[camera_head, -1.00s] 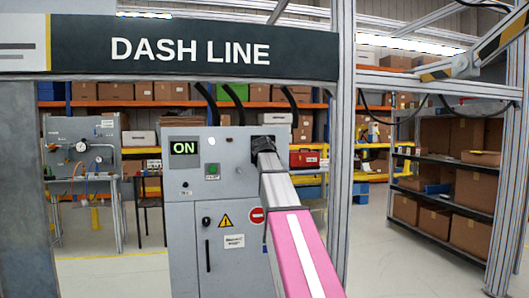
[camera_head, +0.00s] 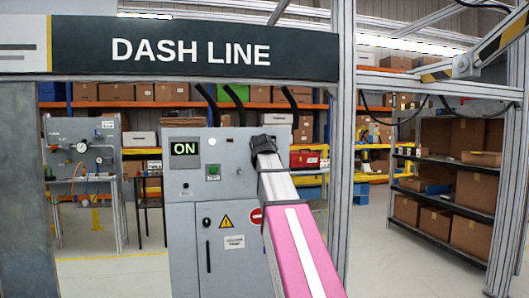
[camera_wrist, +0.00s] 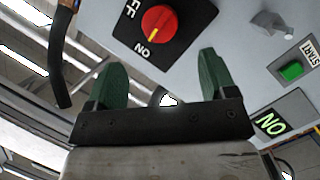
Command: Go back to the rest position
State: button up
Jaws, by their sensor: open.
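My gripper (camera_head: 263,143) is in front of the upper right of the grey control cabinet (camera_head: 222,146). In the wrist view its two green fingers (camera_wrist: 161,60) are spread apart with nothing between them. A red rotary knob (camera_wrist: 165,19) with a yellow mark, on a black plate labelled OFF and ON, lies beyond the fingertips, apart from them. The knob is hidden behind my gripper in the head view. The cabinet's display (camera_head: 185,148) reads ON in green, and it also shows in the wrist view (camera_wrist: 271,123).
A green START button (camera_wrist: 291,71) and a grey switch (camera_wrist: 272,23) are on the panel near the fingers. A metal frame post (camera_head: 342,150) stands right of my arm. Shelves with boxes (camera_head: 455,150) are at the right. Open floor shows around the cabinet.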

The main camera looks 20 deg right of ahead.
jog(key=shift+v, duration=0.95)
jog(key=shift+f, duration=0.1)
jog(key=s+a+f+m+g+y, duration=0.1)
jog(key=s+a+f+g, duration=0.2)
jog(key=f, duration=1.6)
jog(key=s+a+f+m+g+y, duration=0.15)
jog(key=f+g, duration=0.35)
jog(key=f, duration=1.4)
jog(key=s+a+f+m+g+y, duration=0.1)
jog(key=s+a+f+g, duration=0.1)
jog(key=s+f, duration=0.8)
jog(key=s+a+f+m+g+y, duration=0.1)
jog(key=s+f+g, duration=0.4)
jog(key=s+f, duration=0.5)
notch_tip(320, 180, down, 7)
jog(key=shift+s+a+r+m, duration=0.2)
jog(key=shift+s+a+m, duration=0.15)
jog(key=shift+a+m, duration=0.45)
jog(key=shift+a+y, duration=0.15)
jog(key=shift+y, duration=0.1)
